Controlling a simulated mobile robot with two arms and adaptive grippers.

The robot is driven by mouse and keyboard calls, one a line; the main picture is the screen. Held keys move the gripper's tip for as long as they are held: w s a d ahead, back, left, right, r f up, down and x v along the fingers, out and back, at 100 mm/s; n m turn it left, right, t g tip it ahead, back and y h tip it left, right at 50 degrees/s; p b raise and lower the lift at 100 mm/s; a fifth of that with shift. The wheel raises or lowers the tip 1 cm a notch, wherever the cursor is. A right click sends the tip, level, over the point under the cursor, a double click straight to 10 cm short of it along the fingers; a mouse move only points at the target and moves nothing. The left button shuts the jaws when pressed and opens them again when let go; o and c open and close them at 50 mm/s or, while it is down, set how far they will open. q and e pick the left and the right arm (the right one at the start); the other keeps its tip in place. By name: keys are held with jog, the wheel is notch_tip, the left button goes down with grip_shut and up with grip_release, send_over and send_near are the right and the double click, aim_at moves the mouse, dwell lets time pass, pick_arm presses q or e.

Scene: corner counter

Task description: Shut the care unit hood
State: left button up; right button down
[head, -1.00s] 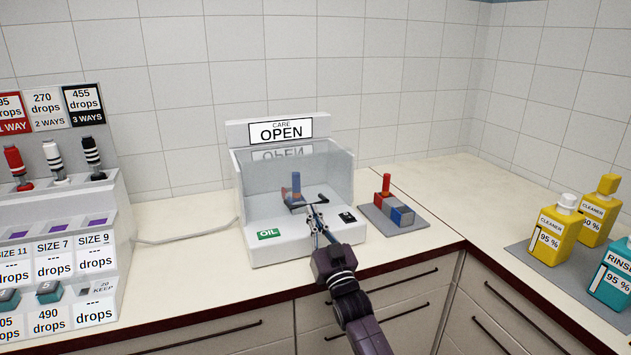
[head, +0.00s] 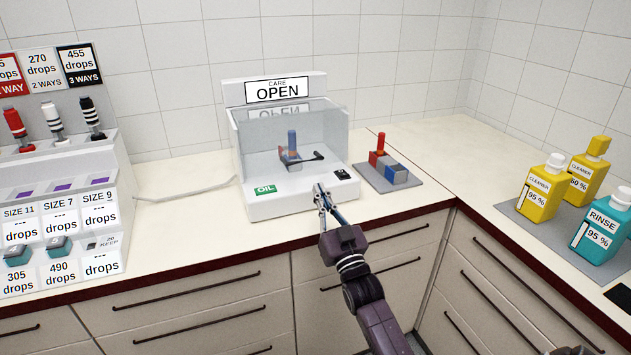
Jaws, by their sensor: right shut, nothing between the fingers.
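The white care unit (head: 300,205) stands on the counter against the wall, its sign (head: 278,90) reading OPEN. Inside is a handpiece (head: 291,145) with a blue top, near a dark handle-like bar (head: 305,159). On the front ledge are a green OIL label (head: 265,190) and a black button (head: 342,174). My right gripper (head: 320,190) is shut and empty, just in front of the unit's front edge. My left gripper is not in view.
A grey mat (head: 410,183) with a red, blue and grey handpiece (head: 385,163) lies right of the unit. Yellow cleaner bottles (head: 540,190) and a teal rinse bottle (head: 598,228) stand far right. A dispenser (head: 60,200) stands left. The counter between is mostly clear.

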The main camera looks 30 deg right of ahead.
jog(key=s+a+r+g+p, duration=0.1)
jog(key=s+r+g+p, duration=0.5)
jog(key=p, duration=0.7)
pick_arm(q)
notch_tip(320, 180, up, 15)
jog(key=p, duration=0.2)
pick_arm(e)
jog(key=w+d+f+t, duration=0.1)
jog(key=w+d+t, duration=0.1)
jog(key=w, duration=1.2)
jog(key=shift+d+f+y, duration=0.35)
jog(key=shift+d+y, duration=0.05)
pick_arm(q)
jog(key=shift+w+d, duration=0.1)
pick_arm(e)
jog(key=shift+s+f, duration=0.1)
